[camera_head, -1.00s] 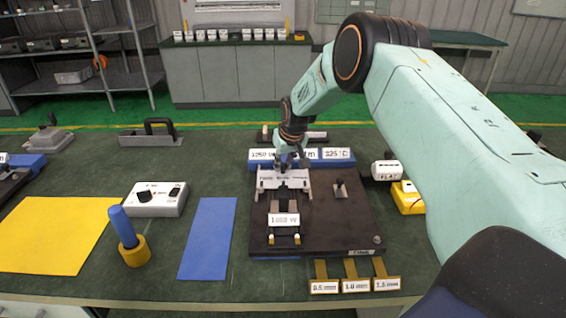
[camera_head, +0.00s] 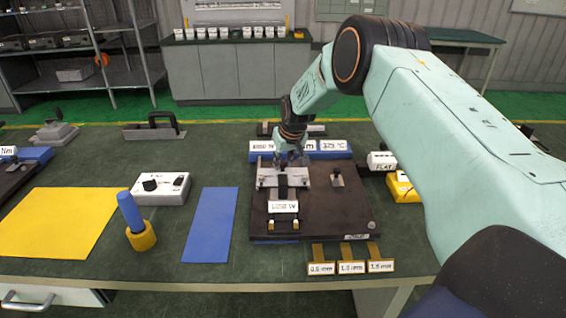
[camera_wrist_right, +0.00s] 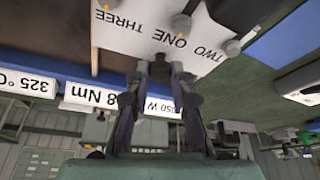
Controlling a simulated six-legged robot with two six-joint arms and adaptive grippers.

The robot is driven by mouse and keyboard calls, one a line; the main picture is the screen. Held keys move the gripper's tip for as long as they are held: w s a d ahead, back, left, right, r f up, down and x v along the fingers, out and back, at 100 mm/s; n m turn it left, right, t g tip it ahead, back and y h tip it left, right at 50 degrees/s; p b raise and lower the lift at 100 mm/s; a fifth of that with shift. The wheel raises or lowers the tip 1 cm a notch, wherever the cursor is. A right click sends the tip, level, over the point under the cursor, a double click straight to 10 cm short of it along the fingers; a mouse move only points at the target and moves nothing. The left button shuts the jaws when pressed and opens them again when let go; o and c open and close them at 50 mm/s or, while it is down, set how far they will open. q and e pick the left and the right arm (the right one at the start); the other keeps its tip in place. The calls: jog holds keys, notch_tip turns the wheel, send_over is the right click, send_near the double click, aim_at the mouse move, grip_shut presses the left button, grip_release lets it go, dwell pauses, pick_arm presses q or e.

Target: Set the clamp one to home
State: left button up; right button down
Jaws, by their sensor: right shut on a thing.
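The dark heating-element fixture (camera_head: 335,215) stands on the green bench. A pale clamp plate (camera_head: 283,178) lies across its back part. In the wrist view this plate (camera_wrist_right: 140,40) reads TWO, ONE and THREE, upside down, with small round knobs near the words. My right gripper (camera_head: 291,160) is at the plate's back edge. In the wrist view its fingers (camera_wrist_right: 160,70) are close together at the edge by the word ONE, shut on a small part there, taken as clamp one. The fingers mostly hide that part. My left gripper is out of view.
Blue blocks with white labels (camera_head: 335,145) stand behind the fixture. A control box (camera_head: 160,189), a blue peg in a yellow ring (camera_head: 142,238) and a blue mat (camera_head: 211,225) lie left. Gauge tags (camera_head: 351,267) lie in front.

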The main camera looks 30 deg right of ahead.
aim_at(289, 181)
jog(key=shift+s+a+f, duration=0.1)
jog(key=shift+s, duration=0.05)
jog(key=c, duration=1.6)
grip_release()
jog(key=o, duration=0.4)
jog(key=shift+s+a+r, duration=0.1)
jog(key=shift+s+r, duration=0.2)
jog(key=shift+r, duration=0.05)
jog(key=shift+o, duration=0.2)
jog(key=shift+w+f, duration=0.3)
jog(key=shift+w, duration=0.05)
jog(key=v, duration=1.2)
jog(key=shift+w+d, duration=0.1)
jog(key=shift+d, duration=0.1)
jog(key=shift+r, duration=0.1)
